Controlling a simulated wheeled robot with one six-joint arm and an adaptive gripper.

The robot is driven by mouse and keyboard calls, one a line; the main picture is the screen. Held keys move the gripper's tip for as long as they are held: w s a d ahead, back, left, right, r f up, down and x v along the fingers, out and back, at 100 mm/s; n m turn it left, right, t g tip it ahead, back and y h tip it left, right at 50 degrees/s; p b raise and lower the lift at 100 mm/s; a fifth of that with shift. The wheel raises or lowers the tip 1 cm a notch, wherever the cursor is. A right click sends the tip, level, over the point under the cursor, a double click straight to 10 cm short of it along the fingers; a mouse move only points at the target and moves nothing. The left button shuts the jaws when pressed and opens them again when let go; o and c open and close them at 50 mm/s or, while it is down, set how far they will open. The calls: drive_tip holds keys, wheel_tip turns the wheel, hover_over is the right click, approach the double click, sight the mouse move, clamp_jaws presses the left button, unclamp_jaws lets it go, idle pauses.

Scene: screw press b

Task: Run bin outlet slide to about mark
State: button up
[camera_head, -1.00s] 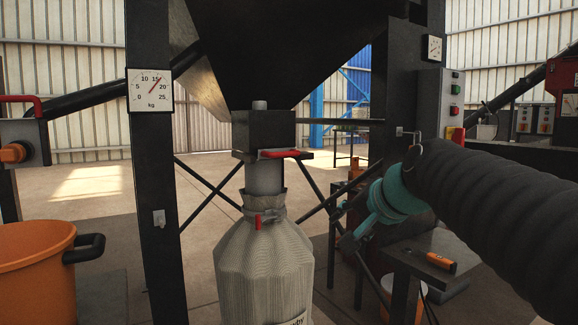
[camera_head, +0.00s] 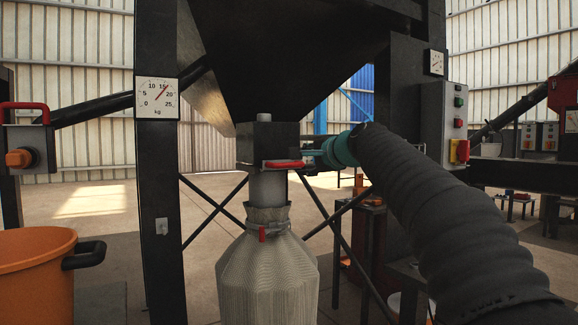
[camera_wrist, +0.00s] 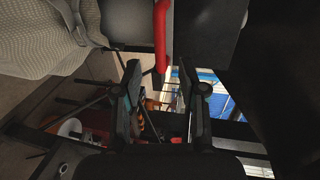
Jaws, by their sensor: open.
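The dark bin (camera_head: 290,60) narrows down to a box-shaped outlet (camera_head: 262,140). A red slide handle (camera_head: 284,164) sits at the outlet's front lower edge. A pale woven sack (camera_head: 268,270) hangs clamped on the spout below. My gripper (camera_head: 308,151) is just right of the outlet, level with the handle. In the wrist view my gripper (camera_wrist: 159,72) is open, and the end of the red handle (camera_wrist: 161,35) shows between its fingertips. I cannot tell whether they touch. A dial marked in kg (camera_head: 157,98) on the left post has its needle between 15 and 20.
A black post (camera_head: 160,200) stands left of the sack, with an orange tub (camera_head: 35,275) beyond it. A control box with buttons (camera_head: 457,115) is at right. Cross braces run behind the sack. A second small dial (camera_head: 435,63) is at upper right.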

sight(291, 165)
drive_tip(key=p+x, duration=0.1)
drive_tip(key=x, duration=0.7)
clamp_jaws()
